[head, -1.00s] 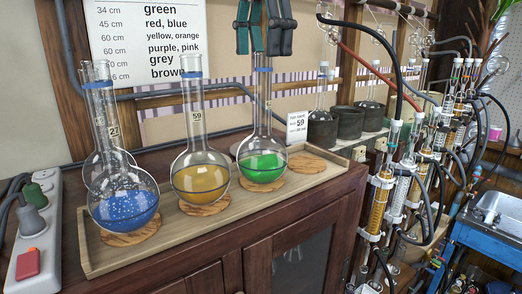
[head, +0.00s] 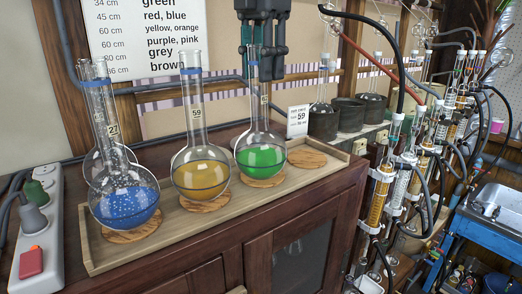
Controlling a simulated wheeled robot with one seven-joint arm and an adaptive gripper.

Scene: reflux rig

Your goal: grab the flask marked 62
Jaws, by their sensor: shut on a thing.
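A round-bottomed flask of green liquid (head: 261,157) stands at its cork ring (head: 263,181) on the wooden tray (head: 160,236). A small label shows on its neck, but its number is too small to read. My gripper (head: 258,70) comes from above and is shut on the upper neck of this flask, hiding its mouth. To the left, a flask of yellow liquid (head: 201,175) bears the number 59. Further left is a flask of blue liquid (head: 124,202), with another clear flask (head: 104,158) behind it. A label reading 27 shows at their necks.
An empty cork ring (head: 306,159) lies right of the green flask. A small card (head: 297,122) and dark pots (head: 348,117) stand behind. Glassware with hoses (head: 385,190) crowds the right. A power strip (head: 36,240) lies at left.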

